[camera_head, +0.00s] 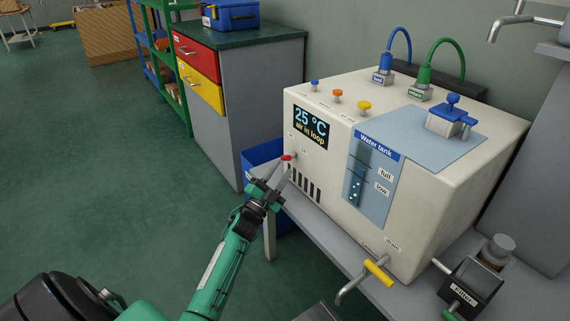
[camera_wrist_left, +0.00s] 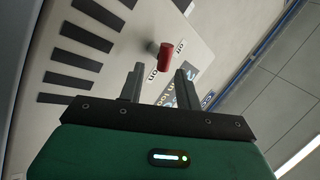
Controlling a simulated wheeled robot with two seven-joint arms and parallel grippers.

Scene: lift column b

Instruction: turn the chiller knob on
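The chiller (camera_head: 320,196) is a large cream box on a grey bench. Its front display reads 25 °C and "air in loop". The small red knob (camera_head: 287,158) sits on the front face below the display, above dark vent slots. In the left wrist view the red knob (camera_wrist_left: 165,56) stands out from the panel just beyond the fingertips. My left gripper (camera_head: 282,172) points at the panel close to the knob. In the left wrist view its fingers (camera_wrist_left: 160,78) are apart with nothing between them. My right gripper does not show.
A water tank window (camera_head: 370,180) is right of the display. A yellow-handled drain valve (camera_head: 379,272) and a filter (camera_head: 472,278) are at the lower right. A blue bin (camera_head: 262,155) stands behind my left gripper, beside a drawer cabinet (camera_head: 235,130). Open green floor (camera_head: 90,180) is to the left.

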